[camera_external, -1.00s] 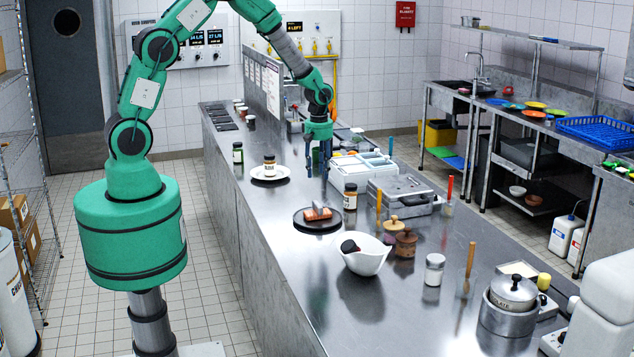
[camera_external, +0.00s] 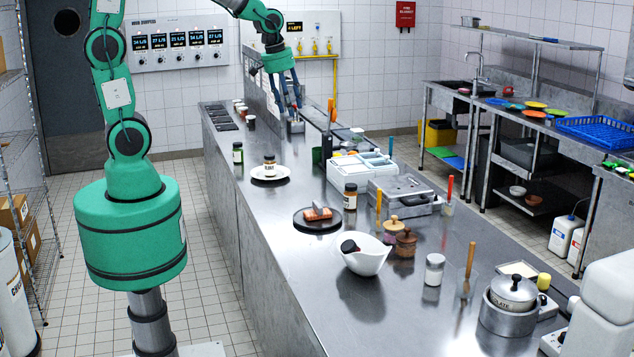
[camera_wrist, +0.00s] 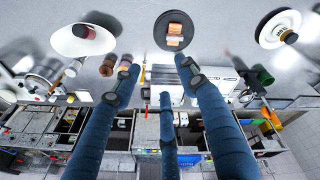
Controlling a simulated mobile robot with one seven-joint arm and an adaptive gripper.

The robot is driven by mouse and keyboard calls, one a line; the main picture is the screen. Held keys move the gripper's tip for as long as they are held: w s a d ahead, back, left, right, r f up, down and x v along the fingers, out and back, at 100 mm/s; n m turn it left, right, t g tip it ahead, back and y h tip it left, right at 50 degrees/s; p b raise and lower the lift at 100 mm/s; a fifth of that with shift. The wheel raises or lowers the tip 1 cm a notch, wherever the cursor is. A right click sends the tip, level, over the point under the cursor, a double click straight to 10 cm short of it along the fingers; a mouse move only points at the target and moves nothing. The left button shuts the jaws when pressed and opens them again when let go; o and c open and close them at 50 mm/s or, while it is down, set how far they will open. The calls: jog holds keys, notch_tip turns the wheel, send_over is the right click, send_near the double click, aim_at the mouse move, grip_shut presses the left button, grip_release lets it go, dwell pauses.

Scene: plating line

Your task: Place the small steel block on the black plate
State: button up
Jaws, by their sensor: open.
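The black plate (camera_external: 303,224) lies on the steel counter, and it also shows at the top of the wrist view (camera_wrist: 160,40). A pinkish-orange piece with a paler part (camera_external: 318,213) lies on it, in the wrist view two small brownish blocks (camera_wrist: 175,29). I cannot clearly make out a small steel block; a small grey boxy thing (camera_external: 296,127) stands farther back on the counter, below my fingers. My gripper (camera_external: 290,108) is open, raised over the far part of the counter. Its blue fingers are spread in the wrist view (camera_wrist: 158,80), with nothing between them.
A white plate (camera_external: 257,175) with a jar stands behind the black plate. A white bowl (camera_external: 380,258) and another jar (camera_external: 350,197) stand near it. White containers (camera_external: 345,170) and a metal box (camera_external: 405,190) line the right side. The counter's left front is clear.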

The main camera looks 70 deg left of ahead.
jog(key=s+d+r+m+t, duration=0.1)
jog(key=s+r+m, duration=0.3)
jog(key=s, duration=0.7)
jog(key=s+d+r+m+t, duration=0.1)
jog(key=s+d+r+m, duration=0.3)
jog(key=s, duration=0.7)
notch_tip(320, 180, up, 2)
jog(key=shift+s+r+m+t, duration=0.2)
jog(key=shift+m+t, duration=0.2)
jog(key=shift+m, duration=0.2)
jog(key=shift+f, duration=0.1)
notch_tip(320, 180, down, 17)
jog(key=b, duration=1.7)
